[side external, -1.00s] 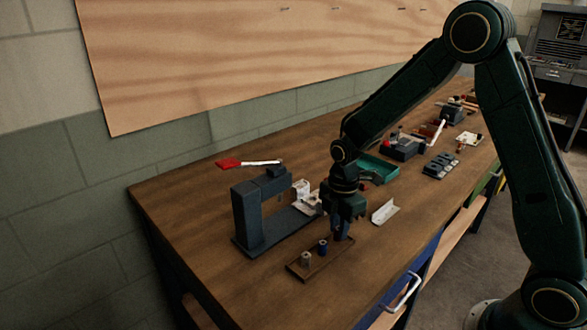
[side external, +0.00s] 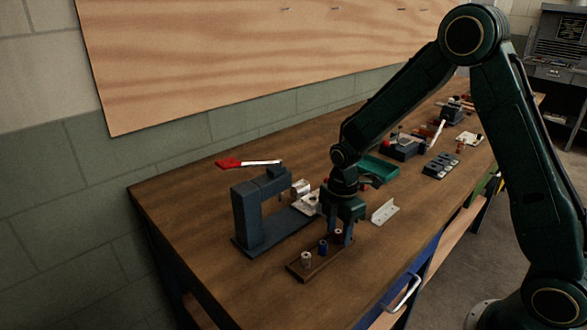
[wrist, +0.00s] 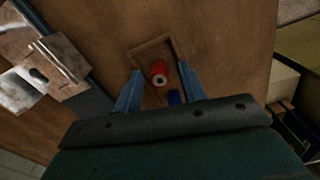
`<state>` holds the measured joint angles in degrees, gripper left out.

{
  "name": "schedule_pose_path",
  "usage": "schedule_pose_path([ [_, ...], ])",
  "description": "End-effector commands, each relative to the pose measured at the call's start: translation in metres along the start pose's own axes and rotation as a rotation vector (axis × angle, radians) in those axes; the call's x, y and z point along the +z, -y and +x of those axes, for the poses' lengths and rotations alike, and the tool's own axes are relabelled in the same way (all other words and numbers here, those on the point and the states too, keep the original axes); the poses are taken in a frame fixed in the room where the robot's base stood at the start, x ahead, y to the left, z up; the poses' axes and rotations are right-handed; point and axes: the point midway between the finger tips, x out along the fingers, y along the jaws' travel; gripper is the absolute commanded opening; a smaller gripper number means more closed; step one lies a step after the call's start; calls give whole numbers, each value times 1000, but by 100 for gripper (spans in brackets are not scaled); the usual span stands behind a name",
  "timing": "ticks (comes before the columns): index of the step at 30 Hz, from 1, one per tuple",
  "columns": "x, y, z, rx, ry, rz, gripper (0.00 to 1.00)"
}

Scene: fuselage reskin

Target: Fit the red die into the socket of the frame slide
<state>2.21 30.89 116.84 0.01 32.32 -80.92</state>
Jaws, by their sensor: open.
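The red die (wrist: 159,74) stands in a shallow wooden tray (wrist: 150,47), seen from above in the wrist view with a small hole in its top. My gripper (wrist: 158,82) is open above the tray, one finger on each side of the red die, with gaps visible. In the side view my gripper (side external: 341,232) hangs over the tray's right end, and the red die (side external: 338,237) shows dark between its fingers.
A blue die (side external: 323,247) and a grey die (side external: 306,259) stand in the same tray. A metal angle piece (side external: 385,211) and a green tray (side external: 380,167) lie to the right. Bare bench lies in front.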

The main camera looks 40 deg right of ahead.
Motion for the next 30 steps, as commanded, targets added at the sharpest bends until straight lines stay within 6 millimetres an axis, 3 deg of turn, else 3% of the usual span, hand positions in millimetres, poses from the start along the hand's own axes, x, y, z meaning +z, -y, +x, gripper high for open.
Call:
schedule_pose_path([
  [11, 0, -1, -24, 5, -1, 0, 41],
  [30, 0, -5, -123, 4, -1, 0, 41],
])
